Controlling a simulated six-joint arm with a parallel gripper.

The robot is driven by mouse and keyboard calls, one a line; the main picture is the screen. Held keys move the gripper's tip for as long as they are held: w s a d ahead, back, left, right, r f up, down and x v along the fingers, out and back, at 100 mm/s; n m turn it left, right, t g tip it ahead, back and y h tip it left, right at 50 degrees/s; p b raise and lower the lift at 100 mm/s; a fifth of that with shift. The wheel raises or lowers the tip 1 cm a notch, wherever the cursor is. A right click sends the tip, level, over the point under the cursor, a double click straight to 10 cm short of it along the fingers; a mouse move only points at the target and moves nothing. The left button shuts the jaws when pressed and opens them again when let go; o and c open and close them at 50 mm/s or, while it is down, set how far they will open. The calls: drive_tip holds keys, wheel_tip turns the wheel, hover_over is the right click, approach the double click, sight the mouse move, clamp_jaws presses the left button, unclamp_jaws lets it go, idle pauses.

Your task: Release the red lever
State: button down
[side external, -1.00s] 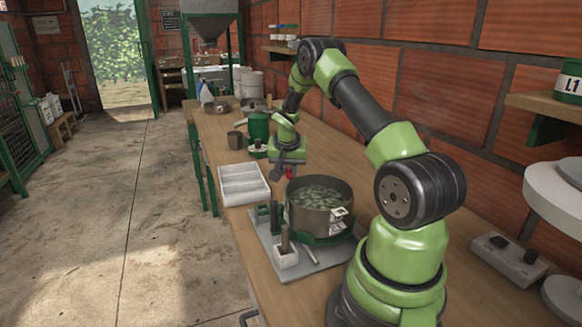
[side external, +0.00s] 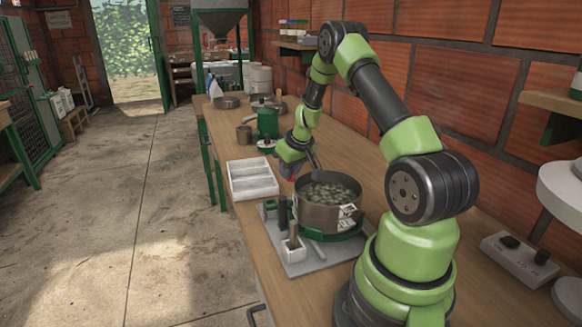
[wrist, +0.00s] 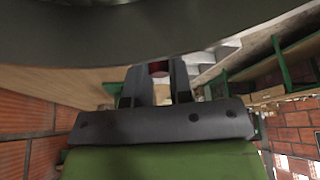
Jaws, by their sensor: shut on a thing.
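My gripper (side external: 288,176) is at the far left rim of the round metal pot (side external: 322,217), tilted over. Its fingers are shut on the red lever (side external: 291,179), and only a little red shows between them. In the wrist view, the red lever (wrist: 159,68) sits between the two dark fingertips (wrist: 156,80). The pot holds green leafy or bean-like contents in liquid and rests in a green ring on a grey base plate (side external: 297,268). The rest of the lever and how it joins the pot are hidden.
A white compartment tray (side external: 252,180) lies left of the pot. A small white holder (side external: 293,250) with a brown handle stands on the plate. The brick wall bounds the right side.

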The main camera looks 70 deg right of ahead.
drive_tip(key=shift+s+a+n+y, duration=0.15)
drive_tip(key=shift+a+n+y, duration=0.2)
drive_tip(key=shift+n, duration=0.5)
drive_tip(key=shift+s+a+n+y, duration=0.2)
drive_tip(key=shift+a+n+y, duration=0.1)
drive_tip(key=shift+n, duration=0.5)
drive_tip(key=shift+s+a+n+y, duration=0.15)
drive_tip(key=shift+a+n+y, duration=0.15)
drive_tip(key=shift+n, duration=0.55)
drive_tip(key=c, duration=1)
unclamp_jaws()
drive_tip(key=v, duration=1)
drive_tip(key=shift+s, duration=0.15)
